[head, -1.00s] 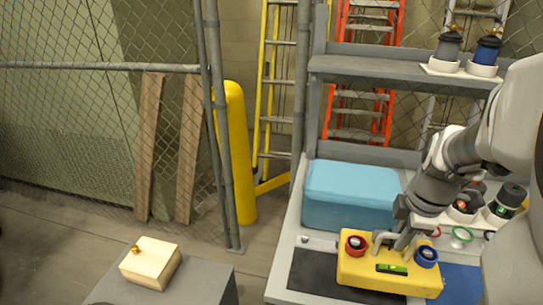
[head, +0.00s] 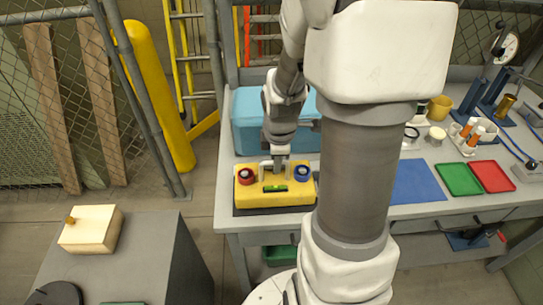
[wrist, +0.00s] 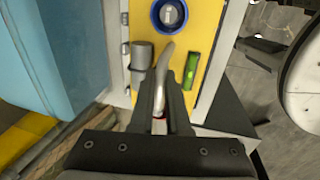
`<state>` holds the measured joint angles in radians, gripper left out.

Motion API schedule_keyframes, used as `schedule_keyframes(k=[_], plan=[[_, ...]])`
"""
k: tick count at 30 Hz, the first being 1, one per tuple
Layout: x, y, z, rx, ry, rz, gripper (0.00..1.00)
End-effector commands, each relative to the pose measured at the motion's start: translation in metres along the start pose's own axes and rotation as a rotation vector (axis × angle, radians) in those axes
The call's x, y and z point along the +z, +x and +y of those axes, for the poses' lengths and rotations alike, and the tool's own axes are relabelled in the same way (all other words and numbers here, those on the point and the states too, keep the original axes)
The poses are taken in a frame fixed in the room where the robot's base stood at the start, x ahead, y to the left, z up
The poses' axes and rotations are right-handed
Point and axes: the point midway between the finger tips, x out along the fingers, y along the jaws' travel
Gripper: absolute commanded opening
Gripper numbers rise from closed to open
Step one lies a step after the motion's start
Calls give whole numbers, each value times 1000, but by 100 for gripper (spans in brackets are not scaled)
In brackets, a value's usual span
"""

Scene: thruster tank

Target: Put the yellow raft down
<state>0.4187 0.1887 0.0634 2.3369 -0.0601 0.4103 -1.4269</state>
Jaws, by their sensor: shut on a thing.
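The yellow raft (head: 275,198) is a yellow block with a red-ringed knob at its left, a blue-ringed knob at its right and a green level on its front. It appears level over the dark mat (head: 237,212) at the bench's left front. Whether it touches the mat I cannot tell. My gripper (head: 278,168) comes down from above, shut on the raft's pale handle (head: 264,169). In the wrist view the jaws (wrist: 160,110) close around the handle (wrist: 166,55), with the blue ring and green level beside it. The raft's underside is hidden.
A light-blue bin (head: 250,135) stands right behind the raft. A blue mat (head: 415,182), a green tray (head: 458,179) and a red tray (head: 491,176) lie to the right. A cream box (head: 90,230) sits on a grey block at left. My arm hides the bench's middle.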

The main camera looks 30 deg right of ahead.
Motion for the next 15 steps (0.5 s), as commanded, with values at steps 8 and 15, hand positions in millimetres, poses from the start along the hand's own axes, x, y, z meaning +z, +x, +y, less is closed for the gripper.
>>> schedule_keyframes(k=[8, 15], plan=[[0, 1, 0, 3, 0, 0, 0], [0, 4, 0, 2, 0, 0, 37]])
